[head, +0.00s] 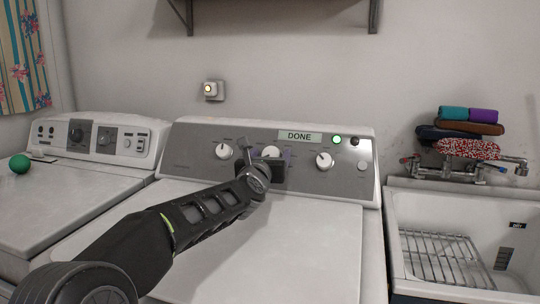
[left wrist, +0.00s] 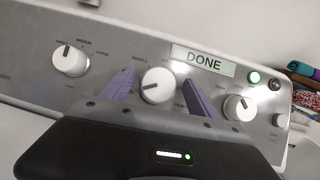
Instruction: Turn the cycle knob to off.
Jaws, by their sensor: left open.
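The washer's grey panel (head: 195,165) carries three white knobs: a left knob (head: 223,151), a middle knob (head: 271,152) and a right knob (head: 324,160). Their labels are too small to read surely, so I cannot tell by print which is the cycle knob. My left gripper (left wrist: 158,78) is open, its purple fingers on either side of the middle knob, which also shows in the left wrist view (left wrist: 158,88). The middle knob's dark mark points left; contact with the fingers cannot be told. The left knob's mark (left wrist: 70,61) points about upward. My right gripper is out of view.
A display (head: 299,136) reads DONE, beside a lit green lamp (head: 337,140). Another machine (head: 90,138) with a green ball (head: 19,164) stands left. A utility tub (head: 395,215) with a wire rack (head: 440,258) stands right, below a tap and folded cloths (head: 468,114).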

